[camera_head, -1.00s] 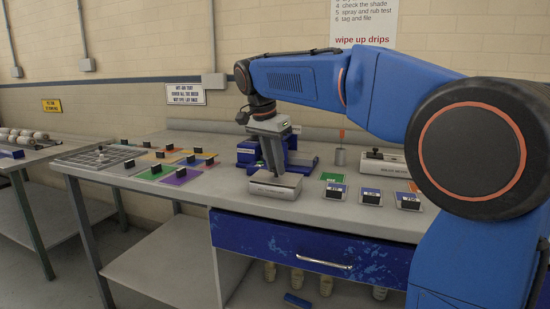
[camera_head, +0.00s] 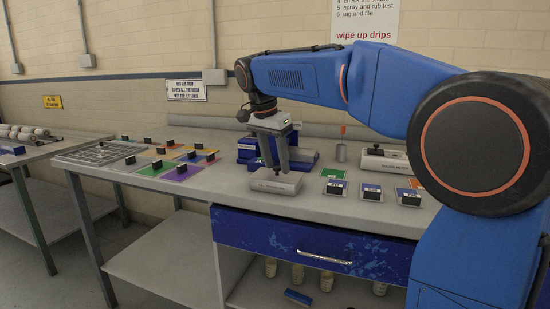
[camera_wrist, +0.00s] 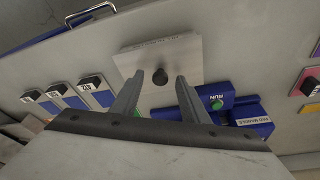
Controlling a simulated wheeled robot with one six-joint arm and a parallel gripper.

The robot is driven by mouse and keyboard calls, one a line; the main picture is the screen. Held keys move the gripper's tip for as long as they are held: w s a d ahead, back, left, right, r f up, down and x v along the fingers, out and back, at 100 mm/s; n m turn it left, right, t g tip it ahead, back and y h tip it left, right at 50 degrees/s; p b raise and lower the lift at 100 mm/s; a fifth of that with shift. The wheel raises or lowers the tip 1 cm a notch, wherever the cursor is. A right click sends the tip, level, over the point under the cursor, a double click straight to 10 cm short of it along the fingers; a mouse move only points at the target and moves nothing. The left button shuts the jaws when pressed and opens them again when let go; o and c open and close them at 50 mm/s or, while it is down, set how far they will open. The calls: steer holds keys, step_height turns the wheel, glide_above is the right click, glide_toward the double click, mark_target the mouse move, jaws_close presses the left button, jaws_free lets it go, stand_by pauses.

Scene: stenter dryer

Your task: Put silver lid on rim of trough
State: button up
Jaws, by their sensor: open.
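A flat silver piece with a black knob (camera_wrist: 160,76) on top, which looks like the silver lid (camera_head: 275,183), sits near the bench's front edge. In the wrist view its pale plate (camera_wrist: 190,57) carries small lettering. My gripper (camera_head: 277,168) is just above it, pointing down. In the wrist view the two fingers of my gripper (camera_wrist: 159,78) are apart, with the knob showing between their tips. I cannot tell whether the fingers touch the knob. I cannot clearly make out the trough; a blue machine (camera_head: 248,149) stands just behind, partly hidden by my gripper.
Shade cards with black blocks (camera_head: 372,195) lie to the right of the lid. Coloured cards (camera_head: 180,174) and a grid plate (camera_head: 100,153) lie to the left. A blue drawer (camera_head: 280,240) is below.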

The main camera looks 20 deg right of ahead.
steer(key=v, duration=1.6)
steer(key=s+d+f+n+t+y, duration=0.1)
steer(key=s+d+f+n, duration=0.25)
steer(key=s+f, duration=0.35)
steer(key=s+d+f+n+y, duration=0.1)
steer(key=s+d+f+n, duration=0.2)
steer(key=s+d+f, duration=0.35)
steer(key=s+f+n+t, duration=0.1)
steer(key=s+f+n, duration=0.1)
steer(key=s+f, duration=0.6)
steer(key=s+d+f+n+t, duration=0.1)
steer(key=s+f+n, duration=0.2)
steer(key=s+f, duration=0.6)
step_height(320, 180, down, 7)
steer(key=shift+s+f+y, duration=0.2)
steer(key=shift+s+y, duration=0.05)
steer(key=shift+y, duration=0.05)
